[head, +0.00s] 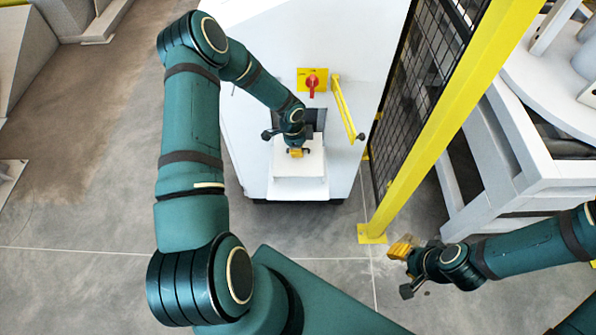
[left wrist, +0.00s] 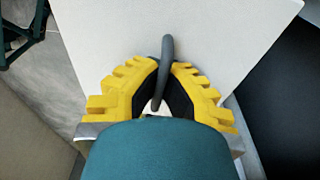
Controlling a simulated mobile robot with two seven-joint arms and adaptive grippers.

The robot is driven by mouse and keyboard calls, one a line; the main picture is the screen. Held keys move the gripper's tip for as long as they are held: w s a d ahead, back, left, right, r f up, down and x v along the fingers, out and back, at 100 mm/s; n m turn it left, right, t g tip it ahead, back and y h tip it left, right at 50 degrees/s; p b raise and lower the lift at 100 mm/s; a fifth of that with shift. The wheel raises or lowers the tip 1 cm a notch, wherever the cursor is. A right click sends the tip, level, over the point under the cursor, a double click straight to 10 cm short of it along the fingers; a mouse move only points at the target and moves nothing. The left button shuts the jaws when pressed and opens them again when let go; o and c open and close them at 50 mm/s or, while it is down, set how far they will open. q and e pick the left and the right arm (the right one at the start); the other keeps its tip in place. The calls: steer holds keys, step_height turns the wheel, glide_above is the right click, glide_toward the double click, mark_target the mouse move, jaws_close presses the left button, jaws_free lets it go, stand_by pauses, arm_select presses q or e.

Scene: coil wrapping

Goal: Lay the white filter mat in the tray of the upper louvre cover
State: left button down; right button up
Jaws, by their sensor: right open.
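The white filter mat (head: 312,163) is a pale flat square at the front of the white cabinet; in the left wrist view it is the broad pale sheet (left wrist: 110,35). A dark grey loop (left wrist: 167,50) stands up from it. My left gripper (head: 296,152) is over the mat; its yellow fingers (left wrist: 166,75) are closed on the loop from both sides. A white louvre cover (head: 298,188) juts out below the mat. I cannot tell whether the mat touches its tray, which is hidden. My right gripper (head: 403,252) is open and empty, away to the right.
The white cabinet (head: 245,135) carries a red switch (head: 312,82) on a yellow plate and a yellow bar (head: 346,108). A yellow post with black mesh (head: 425,130) stands between the cabinet and a white frame (head: 520,150). The floor left of the cabinet is clear.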

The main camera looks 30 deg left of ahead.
arm_select(q)
step_height(320, 180, down, 10)
steer(key=shift+f+b, duration=0.1)
steer(key=shift+b, duration=0.85)
steer(key=c, duration=1.1)
jaws_free()
steer(key=shift+c, duration=0.2)
